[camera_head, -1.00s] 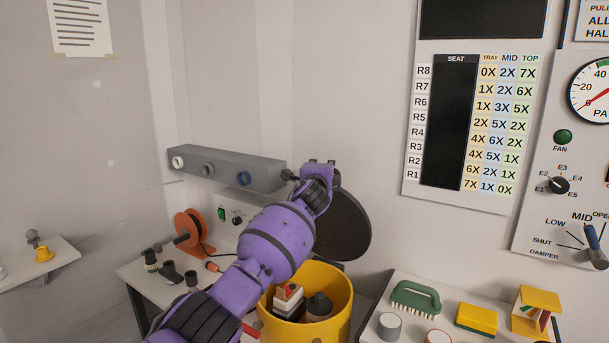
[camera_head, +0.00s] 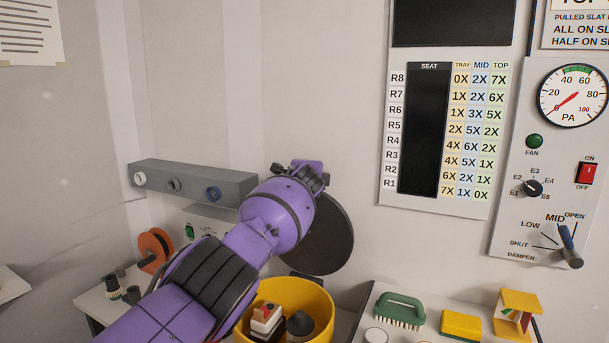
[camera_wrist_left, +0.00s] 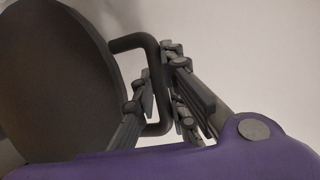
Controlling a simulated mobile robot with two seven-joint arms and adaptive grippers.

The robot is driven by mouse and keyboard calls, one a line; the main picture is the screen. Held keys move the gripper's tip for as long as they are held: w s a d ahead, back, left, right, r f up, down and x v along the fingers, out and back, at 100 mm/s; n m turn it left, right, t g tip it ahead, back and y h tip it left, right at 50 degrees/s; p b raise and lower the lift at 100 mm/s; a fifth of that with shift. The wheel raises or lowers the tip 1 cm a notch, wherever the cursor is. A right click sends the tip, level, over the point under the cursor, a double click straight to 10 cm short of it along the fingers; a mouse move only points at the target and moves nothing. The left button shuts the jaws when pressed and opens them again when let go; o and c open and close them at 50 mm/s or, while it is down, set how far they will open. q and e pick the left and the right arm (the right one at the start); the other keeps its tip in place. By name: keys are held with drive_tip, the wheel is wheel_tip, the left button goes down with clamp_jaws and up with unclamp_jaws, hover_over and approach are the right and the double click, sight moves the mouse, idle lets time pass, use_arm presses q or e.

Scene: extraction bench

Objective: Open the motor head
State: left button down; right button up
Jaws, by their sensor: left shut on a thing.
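The motor head is a large dark round disc (camera_head: 332,238), standing tipped up on edge behind the open yellow drum (camera_head: 325,308). My left gripper (camera_head: 314,176) is at its upper edge, and the purple wrist hides part of the disc. In the left wrist view the dark disc (camera_wrist_left: 60,80) fills the left side, with a bent black handle (camera_wrist_left: 154,64) beside it. The left gripper's fingers (camera_wrist_left: 160,98) are shut on that handle, one on each side. My right gripper does not show.
Inside the drum are a white-and-red block (camera_head: 266,318) and a dark capped piece (camera_head: 300,325). A grey wall rail (camera_head: 190,183) runs left of the gripper. A green brush (camera_head: 400,308) and yellow block (camera_head: 461,324) lie on the right bench. A damper lever (camera_head: 569,245) is on the right wall panel.

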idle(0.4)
use_arm(q)
drive_tip(key=c, duration=1.8)
unclamp_jaws()
drive_tip(key=shift+o, duration=0.2)
drive_tip(key=shift+s, duration=0.15)
drive_tip(key=s+r, duration=0.2)
drive_tip(key=s, duration=0.9)
drive_tip(key=shift+s+r, duration=0.15)
drive_tip(key=shift+s, duration=0.1)
